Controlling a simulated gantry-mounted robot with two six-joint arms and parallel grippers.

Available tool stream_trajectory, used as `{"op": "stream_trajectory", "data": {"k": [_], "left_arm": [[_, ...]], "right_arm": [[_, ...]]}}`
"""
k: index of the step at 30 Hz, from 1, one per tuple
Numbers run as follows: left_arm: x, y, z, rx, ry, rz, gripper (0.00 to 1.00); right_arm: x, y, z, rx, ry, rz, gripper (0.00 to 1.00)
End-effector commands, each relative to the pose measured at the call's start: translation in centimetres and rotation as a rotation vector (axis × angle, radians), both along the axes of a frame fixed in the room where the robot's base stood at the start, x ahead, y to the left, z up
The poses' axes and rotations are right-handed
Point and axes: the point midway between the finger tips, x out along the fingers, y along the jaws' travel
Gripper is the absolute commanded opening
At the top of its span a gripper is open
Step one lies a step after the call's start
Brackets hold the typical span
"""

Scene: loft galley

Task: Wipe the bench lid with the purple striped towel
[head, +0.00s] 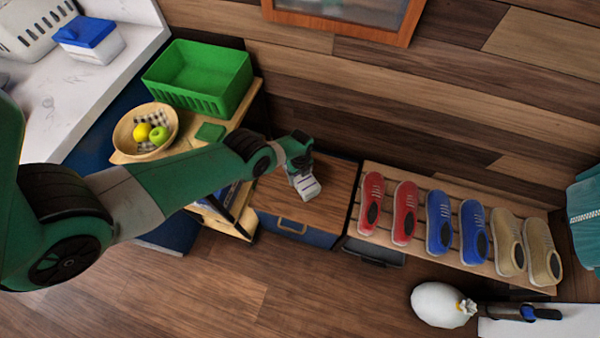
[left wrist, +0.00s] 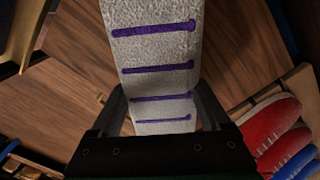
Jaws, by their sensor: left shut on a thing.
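The purple striped towel (left wrist: 155,86) is a pale, folded cloth with purple bars across it in the left wrist view. It also shows as a small pale bundle (head: 308,189) in the head view. My left gripper (head: 303,178) is shut on the towel, with a dark finger on each side of it in the left wrist view (left wrist: 163,105). The towel is over the brown wooden bench lid (head: 333,184); I cannot tell whether it touches the lid. The lid also shows around the towel in the left wrist view (left wrist: 75,95). My right gripper is not in view.
A slatted rack (head: 377,238) with several red, blue and tan shoes stands right of the bench. Left of it, a shelf holds a green basket (head: 200,78) and a fruit bowl (head: 129,140). A white sack (head: 438,304) lies on the floor, front right.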

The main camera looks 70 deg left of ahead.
Motion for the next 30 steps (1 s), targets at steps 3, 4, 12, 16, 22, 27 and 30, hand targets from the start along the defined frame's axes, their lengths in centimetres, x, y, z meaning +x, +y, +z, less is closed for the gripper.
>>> {"op": "stream_trajectory", "data": {"k": [3,4,12,16,22,27,30], "left_arm": [[0.0,0.0,1.6,0.0,-0.001,0.0,0.35],[0.0,0.0,1.8,0.0,-0.001,0.0,0.35],[0.0,0.0,2.2,0.0,-0.001,0.0,0.35],[0.0,0.0,2.1,0.0,-0.001,0.0,0.35],[0.0,0.0,2.1,0.0,-0.001,0.0,0.35],[0.0,0.0,2.1,0.0,-0.001,0.0,0.35],[0.0,0.0,2.2,0.0,-0.001,0.0,0.35]], "right_arm": [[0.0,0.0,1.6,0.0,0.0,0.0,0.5],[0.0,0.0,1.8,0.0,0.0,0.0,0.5],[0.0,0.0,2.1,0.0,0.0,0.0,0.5],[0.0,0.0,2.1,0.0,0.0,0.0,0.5],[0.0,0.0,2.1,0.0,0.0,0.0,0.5],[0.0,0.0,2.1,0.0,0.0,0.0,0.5],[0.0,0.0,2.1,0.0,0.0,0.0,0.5]]}}
